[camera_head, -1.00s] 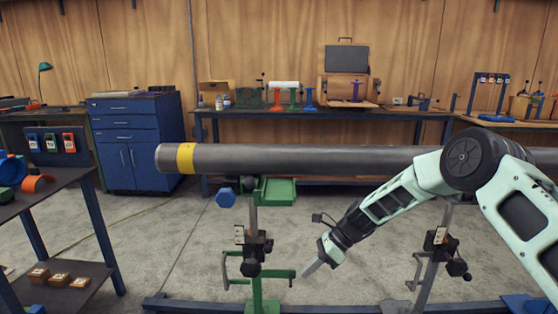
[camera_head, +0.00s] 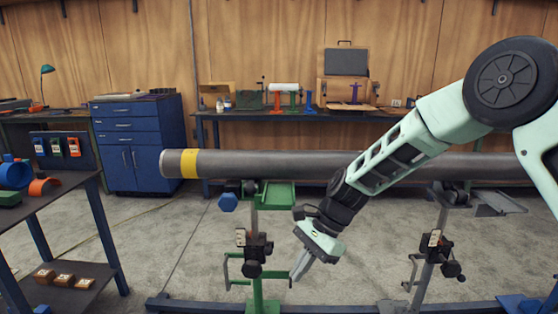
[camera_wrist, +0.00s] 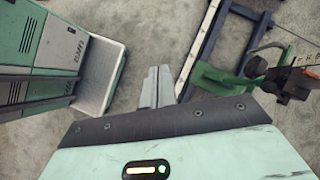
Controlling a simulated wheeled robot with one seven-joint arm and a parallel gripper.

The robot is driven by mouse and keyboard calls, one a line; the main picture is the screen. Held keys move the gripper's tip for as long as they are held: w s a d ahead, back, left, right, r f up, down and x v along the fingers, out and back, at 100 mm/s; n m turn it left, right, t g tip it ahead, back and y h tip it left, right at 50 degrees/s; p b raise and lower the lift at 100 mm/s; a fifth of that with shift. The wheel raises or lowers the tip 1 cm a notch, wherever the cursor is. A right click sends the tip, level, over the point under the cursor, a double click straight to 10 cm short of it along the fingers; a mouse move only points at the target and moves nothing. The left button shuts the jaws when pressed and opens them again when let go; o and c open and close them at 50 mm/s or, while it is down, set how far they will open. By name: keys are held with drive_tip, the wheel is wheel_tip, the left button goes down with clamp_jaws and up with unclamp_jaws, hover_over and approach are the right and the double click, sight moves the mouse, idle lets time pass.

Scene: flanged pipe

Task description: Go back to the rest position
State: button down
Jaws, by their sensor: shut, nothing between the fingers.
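My gripper (camera_head: 300,268) is shut and empty, with its fingers pointing down in the head view. It hangs in front of and below the long grey pipe (camera_head: 265,164), to the right of the green pipe stand (camera_head: 256,225). In the wrist view its closed fingers (camera_wrist: 157,88) point at the concrete floor. My arm crosses in front of the pipe's right part and hides some of it. The pipe has a yellow band near its left end and lies across the stands.
A second stand (camera_head: 433,240) is at the right. A blue floor rail (camera_head: 180,302) runs below. A shelf cart (camera_head: 60,215) stands at the left, a blue cabinet (camera_head: 135,140) behind it. A workbench (camera_head: 230,114) is along the wall. Open floor lies between the stands.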

drive_tip(key=s+d+r+n+t+h+p, duration=0.1)
drive_tip(key=s+d+r+n+h+p, duration=0.1)
drive_tip(key=s+r+n, duration=0.3)
drive_tip(key=s+d+r+n+t+h+p, duration=0.1)
drive_tip(key=s+d+r+n, duration=0.3)
drive_tip(key=s, duration=0.9)
drive_tip(key=s+d+r+n+t+h+p, duration=0.1)
drive_tip(key=s+d+r+n+h+p, duration=0.1)
drive_tip(key=s+r+n, duration=0.6)
drive_tip(key=shift+s+d+n+h+p, duration=0.3)
drive_tip(key=shift+s+d+n+p, duration=0.45)
drive_tip(key=shift+s+n, duration=0.3)
